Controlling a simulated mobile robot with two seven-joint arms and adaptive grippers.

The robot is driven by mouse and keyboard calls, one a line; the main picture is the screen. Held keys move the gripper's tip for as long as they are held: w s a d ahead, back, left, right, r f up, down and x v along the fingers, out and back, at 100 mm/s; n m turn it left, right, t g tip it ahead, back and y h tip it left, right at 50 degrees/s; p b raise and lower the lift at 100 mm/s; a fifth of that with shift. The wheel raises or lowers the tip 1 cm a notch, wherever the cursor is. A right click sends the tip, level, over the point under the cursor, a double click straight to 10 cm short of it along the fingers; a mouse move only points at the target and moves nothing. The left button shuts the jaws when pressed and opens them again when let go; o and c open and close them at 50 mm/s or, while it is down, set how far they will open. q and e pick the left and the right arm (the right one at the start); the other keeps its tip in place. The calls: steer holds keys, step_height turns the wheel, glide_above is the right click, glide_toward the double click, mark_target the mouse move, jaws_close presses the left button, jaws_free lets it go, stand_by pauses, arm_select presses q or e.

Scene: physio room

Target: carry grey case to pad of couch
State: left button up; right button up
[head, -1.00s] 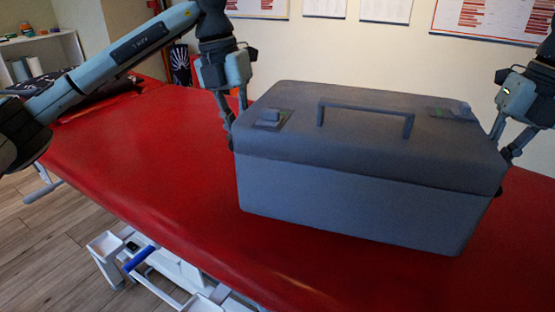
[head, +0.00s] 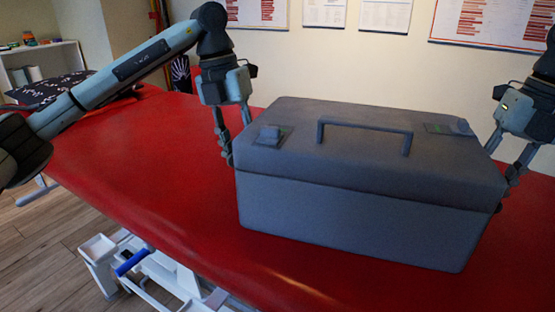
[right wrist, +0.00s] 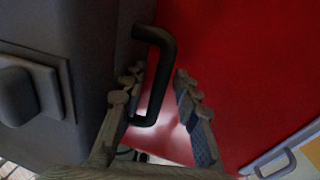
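The grey case (head: 365,215) sits upright on the red pad of the couch (head: 130,165) in the head view, with its top handle up. My left gripper (head: 228,155) is at the case's left end, its fingers apart; their tips are partly hidden by the case. My right gripper (head: 508,180) is at the right end, partly hidden. In the right wrist view, the fingers of my right gripper (right wrist: 160,90) stand apart on either side of the case's dark side handle (right wrist: 162,75), with a gap visible.
The pad is bare to the left of the case. A dark patterned pillow (head: 60,88) lies at the far left end. A white shelf (head: 45,60) stands behind it. The white couch frame (head: 160,275) shows below the front edge. Posters hang on the wall behind.

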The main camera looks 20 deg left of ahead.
arm_select(q)
steer(key=shift+r, duration=0.1)
arm_select(e)
steer(key=shift+r, duration=0.1)
arm_select(q)
step_height(320, 180, up, 8)
steer(key=a, duration=0.1)
steer(key=shift+a+f, duration=0.2)
steer(key=shift+a, duration=0.05)
arm_select(e)
step_height(320, 180, up, 12)
steer(key=d, duration=0.2)
steer(key=shift+d+f, duration=0.1)
steer(key=shift+f, duration=0.1)
